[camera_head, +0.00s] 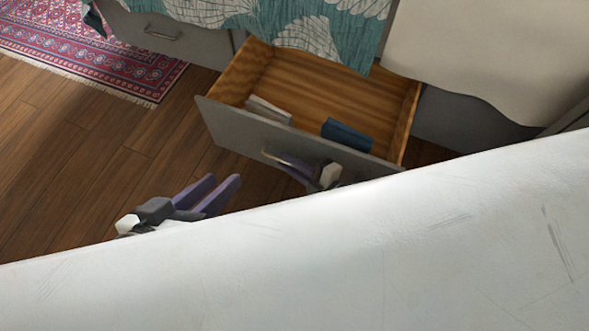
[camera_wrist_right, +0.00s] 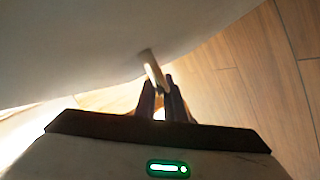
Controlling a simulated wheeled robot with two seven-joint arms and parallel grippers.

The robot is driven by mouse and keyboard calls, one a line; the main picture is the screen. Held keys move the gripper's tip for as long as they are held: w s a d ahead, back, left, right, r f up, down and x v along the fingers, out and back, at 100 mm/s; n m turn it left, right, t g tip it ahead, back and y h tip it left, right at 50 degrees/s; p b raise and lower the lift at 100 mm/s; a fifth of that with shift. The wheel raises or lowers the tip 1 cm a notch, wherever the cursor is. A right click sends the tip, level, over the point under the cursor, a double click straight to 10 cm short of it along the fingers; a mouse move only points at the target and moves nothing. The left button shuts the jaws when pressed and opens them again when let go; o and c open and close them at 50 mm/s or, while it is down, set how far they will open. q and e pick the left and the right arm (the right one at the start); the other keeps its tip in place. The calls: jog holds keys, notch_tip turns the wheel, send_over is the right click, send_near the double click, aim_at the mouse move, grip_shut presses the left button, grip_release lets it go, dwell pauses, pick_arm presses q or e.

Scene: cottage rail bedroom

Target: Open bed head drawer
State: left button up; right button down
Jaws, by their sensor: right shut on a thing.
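The bed head drawer (camera_head: 232,124) is pulled out from under the bed, with a grey front and a wooden inside. My right gripper (camera_head: 305,172) is at the drawer's front and is shut on the drawer handle (camera_head: 280,160). In the right wrist view the gripper's fingers (camera_wrist_right: 161,98) meet at the pale handle (camera_wrist_right: 153,74), beside the grey front. My left gripper (camera_head: 212,190) is open and empty above the floor, left of the right gripper and apart from the drawer.
A white book (camera_head: 268,110) and a blue book (camera_head: 347,135) lie in the drawer. Another closed drawer (camera_head: 165,38) is at the left, near a red patterned rug (camera_head: 100,60). Bedding hangs over the drawer's back. A large white surface fills the lower head view. Wooden floor at left is clear.

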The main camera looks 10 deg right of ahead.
pick_arm(q)
jog(key=shift+s+r, duration=0.1)
jog(key=shift+s, duration=0.3)
pick_arm(e)
jog(key=shift+s, duration=0.15)
jog(key=c, duration=1.8)
grip_release()
jog(key=shift+c, duration=0.2)
pick_arm(q)
jog(key=shift+r, duration=0.1)
